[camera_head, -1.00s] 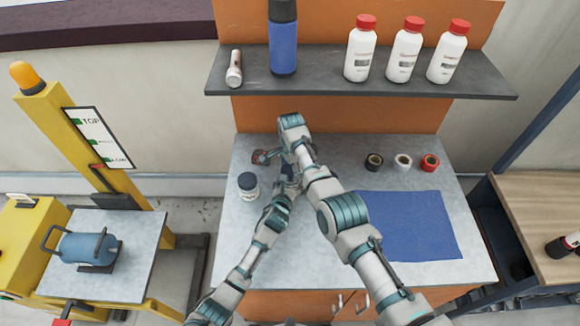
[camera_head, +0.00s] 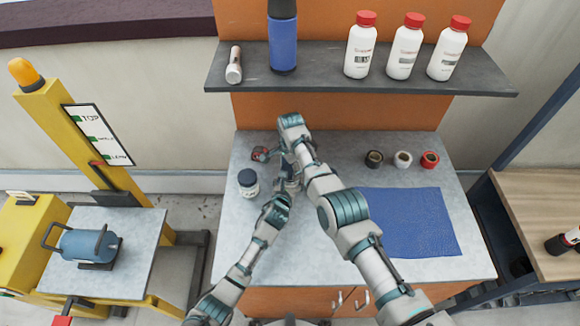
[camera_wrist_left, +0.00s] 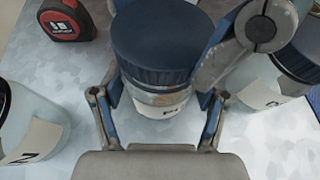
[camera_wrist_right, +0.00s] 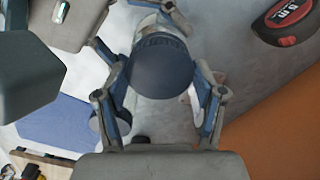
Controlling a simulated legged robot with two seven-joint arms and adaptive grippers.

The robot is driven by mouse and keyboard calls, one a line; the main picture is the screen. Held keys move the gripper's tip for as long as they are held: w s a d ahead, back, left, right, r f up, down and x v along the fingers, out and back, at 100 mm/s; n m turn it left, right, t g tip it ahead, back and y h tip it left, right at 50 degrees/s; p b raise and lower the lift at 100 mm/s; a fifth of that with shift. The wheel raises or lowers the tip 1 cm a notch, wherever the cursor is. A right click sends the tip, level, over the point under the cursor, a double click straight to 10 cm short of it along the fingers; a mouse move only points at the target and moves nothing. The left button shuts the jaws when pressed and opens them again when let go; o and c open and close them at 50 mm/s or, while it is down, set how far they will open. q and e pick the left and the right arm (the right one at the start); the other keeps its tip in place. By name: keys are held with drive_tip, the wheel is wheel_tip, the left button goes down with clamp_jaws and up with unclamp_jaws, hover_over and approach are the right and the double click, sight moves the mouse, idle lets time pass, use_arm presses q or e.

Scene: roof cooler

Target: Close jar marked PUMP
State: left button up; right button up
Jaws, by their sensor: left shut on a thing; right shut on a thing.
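A glass jar (camera_wrist_left: 160,108) with a pale label stands upright on the workbench. My left gripper (camera_wrist_left: 160,96) is shut around its body. Its dark blue lid (camera_wrist_left: 155,42) sits at the jar's mouth, and my right gripper (camera_wrist_right: 160,72) is shut on it from above. Whether the lid is threaded tight cannot be told. The held jar's label is mostly hidden, so its word cannot be read. In the head view my arms cover this jar; my left gripper (camera_head: 281,198) is low and my right gripper (camera_head: 289,170) is above it.
Another dark-lidded jar (camera_head: 248,183) stands left of the grippers. A further jar (camera_wrist_left: 272,82) is close on the right in the left wrist view. A tape measure (camera_head: 261,154) lies behind. Tape rolls (camera_head: 403,159) and a blue cloth (camera_head: 420,222) lie right.

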use_arm(q)
drive_tip(key=shift+f, duration=0.1)
use_arm(e)
drive_tip(key=shift+f, duration=0.15)
use_arm(q)
clamp_jaws()
use_arm(e)
drive_tip(key=m, duration=0.6)
drive_tip(key=shift+a+m, duration=0.15)
drive_tip(key=shift+m, duration=0.15)
drive_tip(key=o, duration=0.7)
drive_tip(key=shift+c, duration=0.2)
drive_tip(key=shift+o, duration=0.6)
